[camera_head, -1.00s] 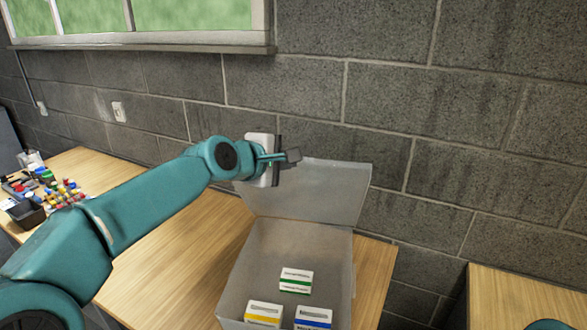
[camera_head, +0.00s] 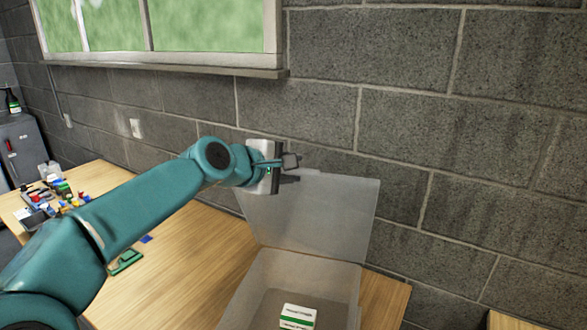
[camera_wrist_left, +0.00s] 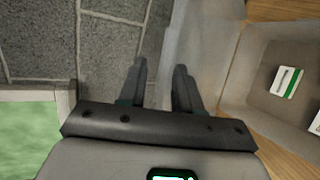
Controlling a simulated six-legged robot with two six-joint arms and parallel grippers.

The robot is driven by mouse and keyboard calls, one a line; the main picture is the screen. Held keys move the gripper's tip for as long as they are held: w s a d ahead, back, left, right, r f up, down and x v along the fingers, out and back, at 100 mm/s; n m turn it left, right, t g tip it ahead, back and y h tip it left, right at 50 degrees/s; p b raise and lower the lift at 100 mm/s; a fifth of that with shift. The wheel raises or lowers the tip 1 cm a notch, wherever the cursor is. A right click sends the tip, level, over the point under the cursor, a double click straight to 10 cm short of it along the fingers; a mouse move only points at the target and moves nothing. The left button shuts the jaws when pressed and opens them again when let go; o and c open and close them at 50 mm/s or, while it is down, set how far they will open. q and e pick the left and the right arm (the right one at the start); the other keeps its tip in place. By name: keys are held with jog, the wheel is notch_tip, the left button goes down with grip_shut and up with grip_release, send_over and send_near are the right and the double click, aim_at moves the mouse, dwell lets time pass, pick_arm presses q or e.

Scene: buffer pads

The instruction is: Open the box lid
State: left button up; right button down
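The translucent grey box (camera_head: 340,280) stands on the wooden table at the bottom of the head view. Its lid (camera_head: 325,220) is raised, leaning up at the back of the box near the wall. The open box (camera_wrist_left: 238,85) and its lid (camera_wrist_left: 205,35) also show in the left wrist view. My left gripper (camera_head: 280,162) is at the lid's upper left edge. In the left wrist view its two fingers (camera_wrist_left: 160,75) are apart, with nothing seen between them; the lid is beside the right-hand finger. I cannot tell whether they touch. My right gripper is not in view.
A white pack with a green stripe (camera_head: 297,317) lies in the box. Several small coloured items (camera_head: 60,195) and a green object (camera_head: 126,262) are on the table at left. A block wall (camera_head: 420,100) stands close behind the box.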

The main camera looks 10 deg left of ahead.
pick_arm(q)
jog(key=b+v, duration=0.3)
jog(key=v, duration=1.4)
jog(key=shift+d, duration=0.1)
